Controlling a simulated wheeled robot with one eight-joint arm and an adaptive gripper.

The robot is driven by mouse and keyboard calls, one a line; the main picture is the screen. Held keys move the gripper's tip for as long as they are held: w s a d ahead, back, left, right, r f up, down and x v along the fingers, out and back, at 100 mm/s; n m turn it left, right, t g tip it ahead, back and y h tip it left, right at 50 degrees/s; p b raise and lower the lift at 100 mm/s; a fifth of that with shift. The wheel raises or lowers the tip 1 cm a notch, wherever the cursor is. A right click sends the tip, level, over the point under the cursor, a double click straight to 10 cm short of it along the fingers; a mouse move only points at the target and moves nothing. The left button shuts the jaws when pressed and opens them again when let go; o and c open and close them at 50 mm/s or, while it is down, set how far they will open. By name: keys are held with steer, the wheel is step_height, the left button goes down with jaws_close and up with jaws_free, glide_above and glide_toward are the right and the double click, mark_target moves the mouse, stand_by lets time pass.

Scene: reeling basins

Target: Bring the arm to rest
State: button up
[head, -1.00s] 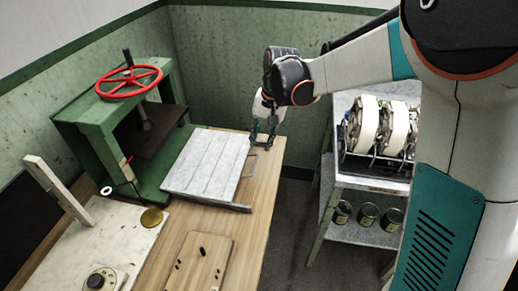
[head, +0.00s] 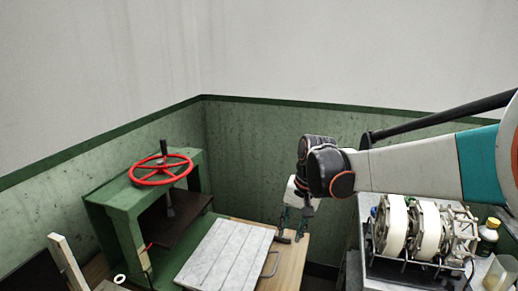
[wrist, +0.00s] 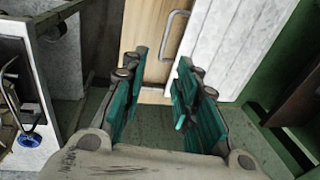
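My gripper (head: 293,224) hangs fingers-down at the end of my arm in the head view, over the right end of the wooden table near the grey-white slatted board (head: 222,258). In the wrist view my gripper (wrist: 160,85) shows its teal finger pads spread wide apart, with nothing between them. Beyond the fingers are the wooden table top (wrist: 150,45), the board's metal handle (wrist: 177,35) and the floor.
A green press (head: 120,205) with a red handwheel (head: 160,170) stands at the left. A metal cart with white reels (head: 395,225) and a yellow-capped bottle (head: 488,236) stands at the right. Green-and-white walls close off the back.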

steer(key=s+d+r+n+t, duration=0.1)
steer(key=s+d+t, duration=0.1)
steer(key=s, duration=0.5)
steer(key=s+d+r+n+t+h, duration=0.1)
steer(key=s+d, duration=0.3)
steer(key=s, duration=0.4)
steer(key=s+d+r+n+t, duration=0.1)
steer(key=s+d+r+t, duration=0.1)
steer(key=s, duration=0.6)
steer(key=shift+d+n+t+h, duration=0.4)
steer(key=shift+d+t, duration=0.1)
steer(key=shift+d, duration=0.2)
steer(key=shift+a, duration=0.1)
